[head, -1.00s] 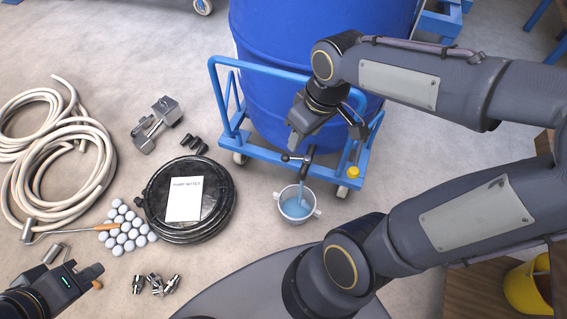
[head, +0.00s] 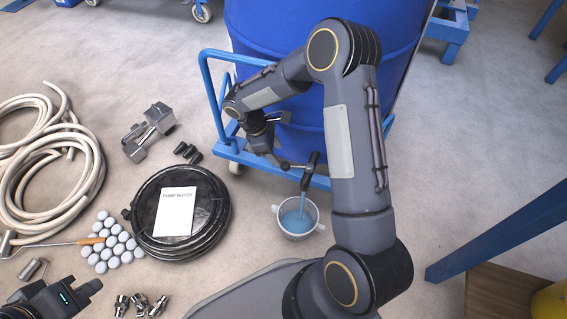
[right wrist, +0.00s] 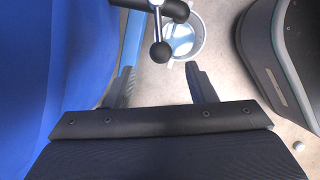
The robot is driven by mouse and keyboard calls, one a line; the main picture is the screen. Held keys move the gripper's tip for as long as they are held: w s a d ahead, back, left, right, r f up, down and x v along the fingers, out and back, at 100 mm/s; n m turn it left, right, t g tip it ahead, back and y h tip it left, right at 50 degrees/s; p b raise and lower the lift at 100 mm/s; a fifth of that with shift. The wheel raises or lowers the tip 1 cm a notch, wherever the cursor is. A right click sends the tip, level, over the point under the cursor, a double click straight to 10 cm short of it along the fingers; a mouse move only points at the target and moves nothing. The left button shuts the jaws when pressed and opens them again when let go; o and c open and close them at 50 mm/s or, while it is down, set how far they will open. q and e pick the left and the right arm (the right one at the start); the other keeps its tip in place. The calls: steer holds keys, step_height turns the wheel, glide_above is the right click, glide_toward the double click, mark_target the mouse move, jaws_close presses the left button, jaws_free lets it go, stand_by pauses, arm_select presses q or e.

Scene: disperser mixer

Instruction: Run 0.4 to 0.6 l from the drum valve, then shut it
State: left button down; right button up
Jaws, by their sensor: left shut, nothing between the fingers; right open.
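The blue drum (head: 270,40) lies on a blue wheeled cradle (head: 208,85), partly hidden by my right arm. Its dark valve (head: 311,172) has a lever (head: 286,165) with a ball end pointing left. Blue liquid runs from the spout into a small pale two-handled bucket (head: 281,224) below, which holds blue liquid; its level marks are unreadable. My right gripper (head: 275,150) is open close to the lever. In the right wrist view the ball end (right wrist: 160,52) sits just beyond the spread fingers (right wrist: 160,80), apart from them. My left gripper (head: 92,288) is shut and empty at lower left.
A coiled black hose with a note card (head: 177,211), pale hose coils (head: 45,150), several pale balls (head: 113,243), metal fittings (head: 140,304) and a grey clamp-like part (head: 148,132) lie on the floor at left. A blue beam (head: 500,235) stands at right.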

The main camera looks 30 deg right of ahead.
mark_target(285, 163)
steer(key=b+x, duration=0.2)
steer(key=x, duration=0.4)
steer(key=shift+s+f, duration=0.1)
steer(key=shift+f, duration=0.1)
steer(key=shift+r, duration=0.1)
jaws_close()
